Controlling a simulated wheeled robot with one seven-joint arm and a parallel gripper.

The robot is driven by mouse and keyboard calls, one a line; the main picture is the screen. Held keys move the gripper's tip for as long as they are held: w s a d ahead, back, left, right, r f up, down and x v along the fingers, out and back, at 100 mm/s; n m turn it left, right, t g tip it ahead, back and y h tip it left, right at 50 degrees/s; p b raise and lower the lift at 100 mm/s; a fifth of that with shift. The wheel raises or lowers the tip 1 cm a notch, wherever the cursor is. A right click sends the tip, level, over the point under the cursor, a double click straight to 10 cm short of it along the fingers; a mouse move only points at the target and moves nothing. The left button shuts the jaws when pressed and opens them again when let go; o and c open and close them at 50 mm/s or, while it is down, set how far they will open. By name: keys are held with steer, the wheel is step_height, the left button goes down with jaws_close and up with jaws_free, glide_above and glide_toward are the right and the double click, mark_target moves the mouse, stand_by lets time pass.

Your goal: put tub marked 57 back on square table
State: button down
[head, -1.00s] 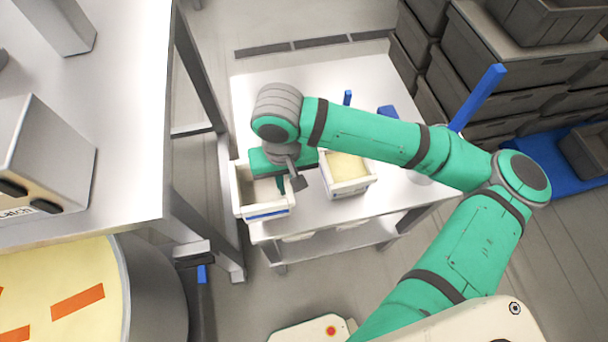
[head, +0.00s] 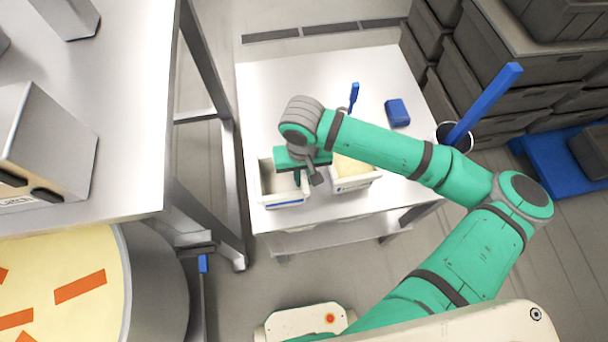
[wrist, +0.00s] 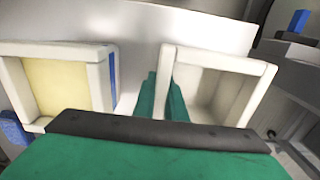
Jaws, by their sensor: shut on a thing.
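In the wrist view my green fingers (wrist: 163,97) pinch the left wall of this white tub (wrist: 217,58). A second white tub (head: 352,183) with pale yellow contents stands to its right on the table, partly hidden by my arm. It also shows at the left of the wrist view (wrist: 104,80). I cannot read a number on either tub. I cannot tell whether the held tub touches the table top.
A blue block (head: 397,112) and a blue-handled tool (head: 354,96) lie farther back on the table. A steel bench (head: 120,150) and a round vat (head: 150,275) are on the left. The table's back left is clear.

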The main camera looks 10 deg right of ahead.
steer(key=shift+a, duration=0.2)
steer(key=c, duration=1.8)
jaws_free()
steer(key=shift+f, duration=0.1)
step_height(320, 180, up, 11)
steer(key=shift+w+r, duration=0.15)
steer(key=shift+d+r, duration=0.1)
steer(key=shift+r, duration=0.45)
